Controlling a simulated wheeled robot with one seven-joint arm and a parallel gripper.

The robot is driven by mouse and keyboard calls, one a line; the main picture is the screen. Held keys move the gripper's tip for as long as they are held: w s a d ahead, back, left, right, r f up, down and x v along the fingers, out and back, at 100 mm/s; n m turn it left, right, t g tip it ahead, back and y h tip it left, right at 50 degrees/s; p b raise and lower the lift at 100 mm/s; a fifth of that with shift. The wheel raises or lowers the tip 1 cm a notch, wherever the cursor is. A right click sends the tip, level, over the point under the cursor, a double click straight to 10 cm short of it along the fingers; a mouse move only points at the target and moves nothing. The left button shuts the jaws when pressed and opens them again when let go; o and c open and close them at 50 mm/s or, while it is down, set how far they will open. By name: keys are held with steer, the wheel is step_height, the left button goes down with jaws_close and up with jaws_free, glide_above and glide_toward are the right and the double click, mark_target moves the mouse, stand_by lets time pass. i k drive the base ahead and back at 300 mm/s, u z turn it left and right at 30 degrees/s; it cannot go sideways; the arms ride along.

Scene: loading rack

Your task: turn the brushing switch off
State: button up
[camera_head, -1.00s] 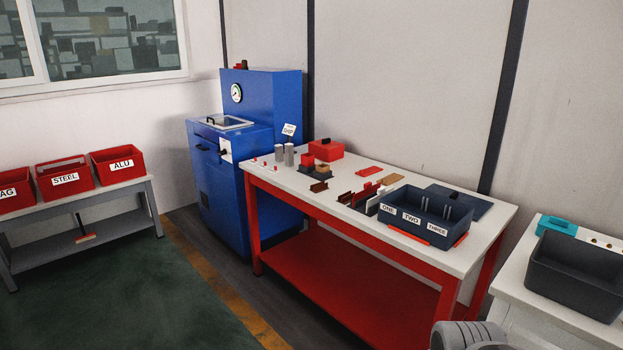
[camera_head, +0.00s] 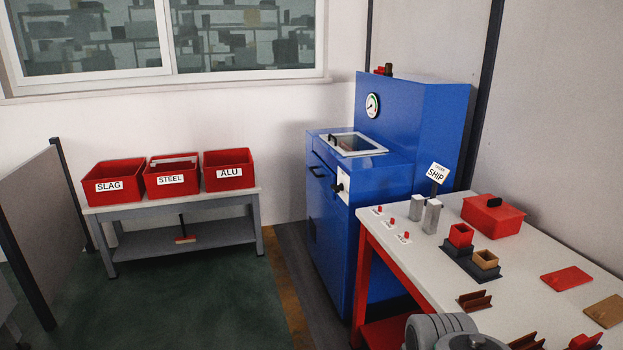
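I cannot read any label that says brushing. Two kinds of control show. A black knob (camera_head: 338,188) sits on a white plate on the front of the blue machine (camera_head: 375,185). Several small red-topped switches stand in a row at the near left corner of the white table (camera_head: 440,262), the middle one (camera_head: 392,222) among them, with small labels too small to read. I cannot tell from here which way any of them is set. Part of my grey arm shows at the bottom edge, right of the middle; my gripper's fingers are not in view.
Two grey metal blocks (camera_head: 433,215), a red lidded box (camera_head: 493,216) and a SHIP sign (camera_head: 437,174) stand on the table. Red SLAG (camera_head: 113,200), STEEL (camera_head: 172,190) and ALU (camera_head: 229,184) bins sit on a grey bench at left. Open green floor lies before it.

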mark_target(336, 189)
steer(key=u, duration=0.4)
steer(key=i, duration=1.15)
steer(key=u, duration=0.45)
steer(key=i, duration=1.55)
steer(key=z, duration=0.3)
